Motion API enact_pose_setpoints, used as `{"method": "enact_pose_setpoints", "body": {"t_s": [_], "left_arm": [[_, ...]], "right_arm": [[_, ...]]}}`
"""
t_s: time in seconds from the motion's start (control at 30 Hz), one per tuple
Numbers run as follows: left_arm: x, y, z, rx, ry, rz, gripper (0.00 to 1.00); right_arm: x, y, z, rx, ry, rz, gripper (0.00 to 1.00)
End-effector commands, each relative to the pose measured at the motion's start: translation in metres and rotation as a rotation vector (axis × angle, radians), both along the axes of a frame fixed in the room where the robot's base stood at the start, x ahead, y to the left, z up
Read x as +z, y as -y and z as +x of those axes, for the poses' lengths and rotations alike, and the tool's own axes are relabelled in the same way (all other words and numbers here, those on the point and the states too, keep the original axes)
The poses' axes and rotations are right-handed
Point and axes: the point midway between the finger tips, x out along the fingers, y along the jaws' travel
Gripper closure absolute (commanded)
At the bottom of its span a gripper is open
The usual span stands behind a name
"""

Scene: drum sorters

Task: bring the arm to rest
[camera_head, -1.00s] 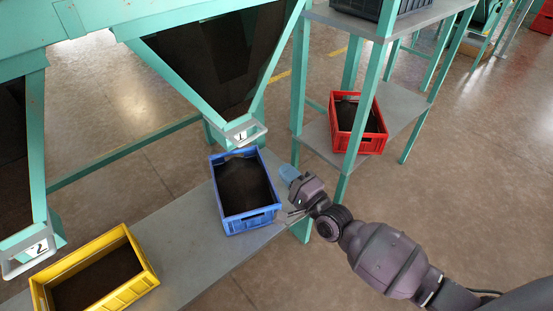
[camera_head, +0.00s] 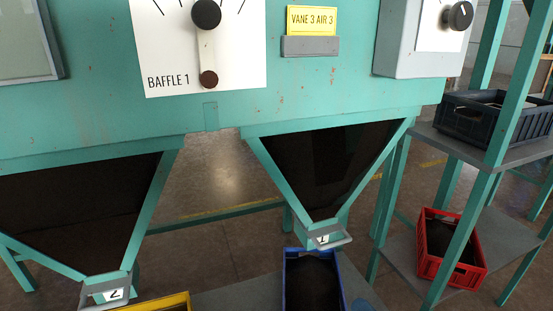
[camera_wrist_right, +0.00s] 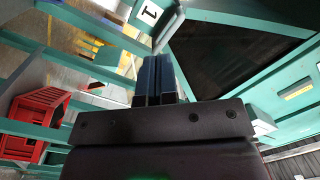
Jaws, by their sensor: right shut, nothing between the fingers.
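My right gripper (camera_wrist_right: 158,78) shows in the right wrist view with its two blue-grey fingers together and nothing between them. The rest of my right arm is out of the head view. My left gripper is not in view.
Teal hoppers 1 (camera_head: 325,170) and 2 (camera_head: 80,215) hang under a panel with a baffle dial (camera_head: 205,45). A yellow crate (camera_head: 165,304) is partly cut off below. A red crate (camera_head: 432,262) and a dark crate (camera_head: 467,117) stand on the right rack.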

Motion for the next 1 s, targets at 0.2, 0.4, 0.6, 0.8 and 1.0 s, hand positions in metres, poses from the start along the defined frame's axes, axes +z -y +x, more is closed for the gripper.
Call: {"method": "enact_pose_setpoints", "body": {"t_s": [0.2, 0.4, 0.6, 0.8, 1.0], "left_arm": [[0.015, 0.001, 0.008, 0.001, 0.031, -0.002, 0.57], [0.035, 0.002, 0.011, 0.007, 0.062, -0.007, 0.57], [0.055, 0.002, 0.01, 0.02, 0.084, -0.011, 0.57], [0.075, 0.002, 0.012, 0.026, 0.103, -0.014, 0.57], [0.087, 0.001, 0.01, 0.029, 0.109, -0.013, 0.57]], "right_arm": [[0.008, 0.006, -0.043, -0.013, 0.045, -0.471, 1.0], [0.008, 0.027, -0.102, -0.034, -0.003, -0.807, 1.0], [0.007, 0.052, -0.168, -0.064, -0.115, -0.975, 1.0], [0.007, 0.072, -0.234, -0.112, -0.241, -0.987, 1.0], [-0.002, 0.079, -0.282, -0.125, -0.339, -0.967, 1.0]]}}
